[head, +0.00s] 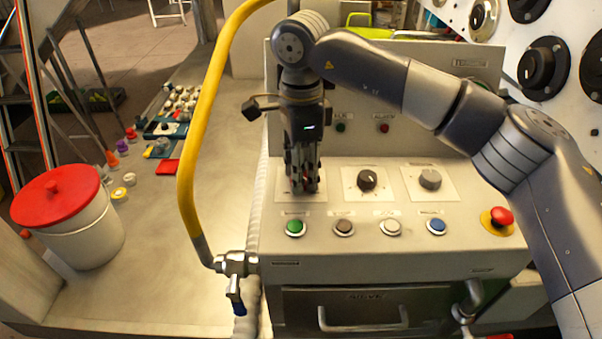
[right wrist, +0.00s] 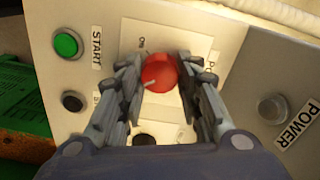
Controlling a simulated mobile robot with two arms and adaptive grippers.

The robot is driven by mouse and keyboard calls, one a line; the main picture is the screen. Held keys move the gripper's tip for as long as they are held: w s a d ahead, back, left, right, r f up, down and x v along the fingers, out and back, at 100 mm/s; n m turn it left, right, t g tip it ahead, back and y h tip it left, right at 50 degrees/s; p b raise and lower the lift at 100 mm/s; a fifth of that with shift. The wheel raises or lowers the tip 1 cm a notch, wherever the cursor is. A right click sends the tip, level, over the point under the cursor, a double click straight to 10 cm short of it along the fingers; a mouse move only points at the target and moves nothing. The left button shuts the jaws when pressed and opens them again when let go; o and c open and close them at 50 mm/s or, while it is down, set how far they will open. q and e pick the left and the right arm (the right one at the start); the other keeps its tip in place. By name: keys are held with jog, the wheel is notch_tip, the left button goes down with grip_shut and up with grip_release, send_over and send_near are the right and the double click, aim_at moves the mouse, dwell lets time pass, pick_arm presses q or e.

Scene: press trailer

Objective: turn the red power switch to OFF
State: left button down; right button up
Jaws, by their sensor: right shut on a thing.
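The red power switch (right wrist: 160,72) is a round red knob with a white pointer line, on a white plate (right wrist: 190,40) marked "ON" and "PO…". In the right wrist view its pointer line points to the lower left, away from the "ON" mark. My right gripper (right wrist: 163,78) has its fingers on both sides of the knob and is shut on it. In the head view my right gripper (head: 304,186) points down over the left plate of the console, and the knob is mostly hidden behind the fingers. My left gripper is not in view.
Beside the switch are a black knob (head: 367,179) and a grey knob (head: 430,179). Below are green (head: 295,227), dark, white and blue (head: 436,226) buttons and a red emergency button (head: 501,216). A yellow hose (head: 200,130) rises left of the console.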

jog(key=shift+n, duration=0.6)
jog(key=o, duration=1.1)
notch_tip(320, 180, up, 12)
jog(key=shift+r, duration=0.1)
